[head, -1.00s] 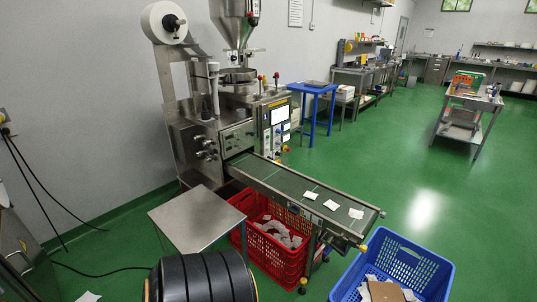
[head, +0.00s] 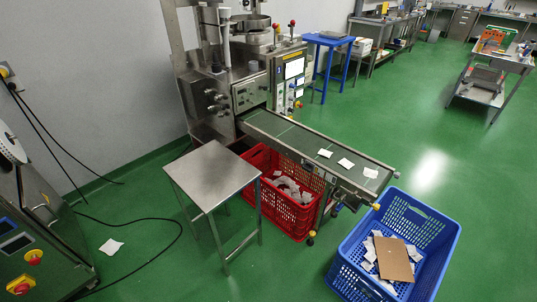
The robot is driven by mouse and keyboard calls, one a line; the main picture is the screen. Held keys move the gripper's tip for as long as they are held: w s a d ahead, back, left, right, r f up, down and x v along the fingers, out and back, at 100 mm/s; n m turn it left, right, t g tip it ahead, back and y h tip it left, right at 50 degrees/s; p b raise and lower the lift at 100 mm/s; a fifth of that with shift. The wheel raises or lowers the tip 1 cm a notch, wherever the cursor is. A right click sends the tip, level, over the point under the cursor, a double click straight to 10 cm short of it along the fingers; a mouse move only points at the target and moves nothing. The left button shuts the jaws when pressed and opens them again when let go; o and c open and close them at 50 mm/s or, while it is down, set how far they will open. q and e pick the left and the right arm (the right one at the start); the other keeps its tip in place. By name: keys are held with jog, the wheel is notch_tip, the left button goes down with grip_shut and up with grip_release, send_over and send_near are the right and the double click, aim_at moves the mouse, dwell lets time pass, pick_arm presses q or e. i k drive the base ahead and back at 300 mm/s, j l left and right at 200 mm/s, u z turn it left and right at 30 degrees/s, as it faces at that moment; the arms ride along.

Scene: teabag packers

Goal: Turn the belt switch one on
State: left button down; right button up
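Neither of my grippers is in view. A steel packing machine (head: 222,85) stands against the wall at upper left of centre. Its control panel (head: 290,85) has a light screen with small knobs and buttons below it. A dark conveyor belt (head: 298,140) runs from the machine down to the right, with a few white teabags (head: 345,163) near its far right end. Small fittings (head: 335,208) show under the belt's right end. I cannot tell which control is belt switch one, or how it is set.
A steel side table (head: 210,176) stands before the machine. A red crate (head: 288,212) with white packets sits under the belt. A blue crate (head: 345,272) with packets and a cardboard piece stands at its end. Another machine (head: 35,235) is at left. Green floor is open at right.

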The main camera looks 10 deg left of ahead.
aim_at(308, 167)
jog(key=i+j, duration=0.2)
jog(key=j, duration=0.15)
jog(key=i+j, duration=0.15)
jog(key=j, duration=0.15)
jog(key=i+j, duration=0.2)
jog(key=j, duration=0.15)
jog(key=i+j+z, duration=0.1)
jog(key=j, duration=0.25)
jog(key=i+j, duration=0.4)
jog(key=j, duration=0.3)
